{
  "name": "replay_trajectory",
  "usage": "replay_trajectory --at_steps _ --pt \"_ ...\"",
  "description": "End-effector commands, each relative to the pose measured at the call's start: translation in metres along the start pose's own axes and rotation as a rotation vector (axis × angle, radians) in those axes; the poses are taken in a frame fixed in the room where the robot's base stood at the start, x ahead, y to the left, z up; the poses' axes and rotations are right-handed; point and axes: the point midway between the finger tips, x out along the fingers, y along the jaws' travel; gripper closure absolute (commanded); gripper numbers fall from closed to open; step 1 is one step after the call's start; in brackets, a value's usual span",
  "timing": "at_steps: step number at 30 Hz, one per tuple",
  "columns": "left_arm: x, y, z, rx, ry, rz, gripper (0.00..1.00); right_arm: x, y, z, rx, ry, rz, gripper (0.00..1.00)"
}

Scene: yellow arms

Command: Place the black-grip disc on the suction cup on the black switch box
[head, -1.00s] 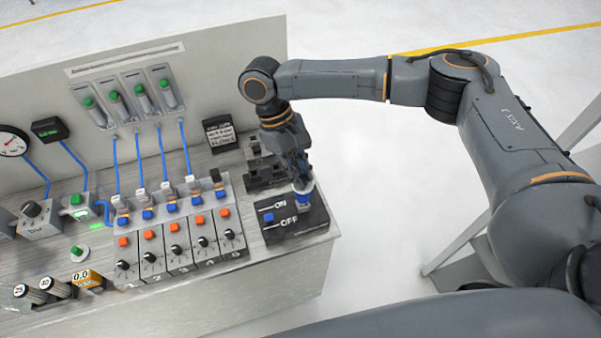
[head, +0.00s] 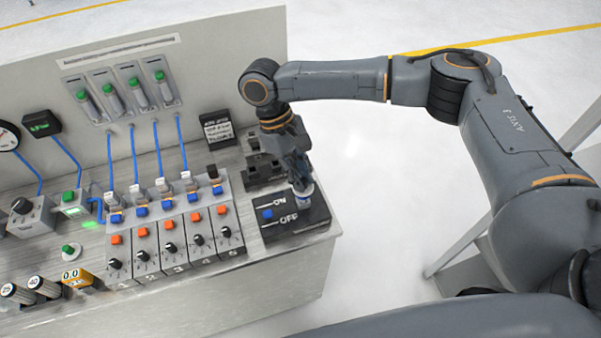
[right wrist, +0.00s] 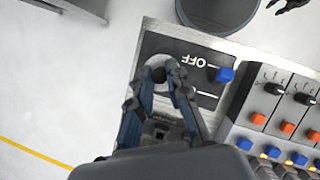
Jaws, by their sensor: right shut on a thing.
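The black switch box (head: 279,232) sits at the bench's right end, with ON and OFF lettering and a blue button (head: 267,214). My right gripper (head: 301,182) points down at the box's right part, shut on the disc (head: 304,191). In the right wrist view the fingertips close over a pale round face (right wrist: 157,73) on the box. The suction cup cannot be told apart from the disc. Dark finger-like parts (right wrist: 289,4) at that view's top right look like my left gripper.
A dark block-like fixture (head: 262,172) stands just behind the box. A row of numbered modules (head: 172,250) with orange and blue buttons and knobs stands left of it. A back panel (head: 230,60) rises behind. Open floor lies right of the bench.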

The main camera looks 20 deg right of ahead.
Motion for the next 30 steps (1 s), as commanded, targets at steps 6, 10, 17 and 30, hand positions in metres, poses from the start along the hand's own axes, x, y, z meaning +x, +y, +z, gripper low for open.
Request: replay_trajectory --at_steps 6,10,17,30 --pt "0.000 0.000 0.000 0.000 -0.001 0.000 0.60 0.004 0.000 -0.002 0.000 0.000 -0.001 1.00" --pt "0.000 0.000 0.001 0.000 -0.001 0.000 0.60 0.006 0.000 -0.003 0.000 0.000 0.000 1.00" --pt "0.000 0.000 0.001 0.000 -0.002 0.000 0.60 0.008 0.000 -0.004 0.000 0.001 0.001 0.57" --pt "0.000 0.000 0.003 0.000 -0.004 0.000 0.60 -0.004 0.000 -0.004 0.001 0.002 0.001 0.57"
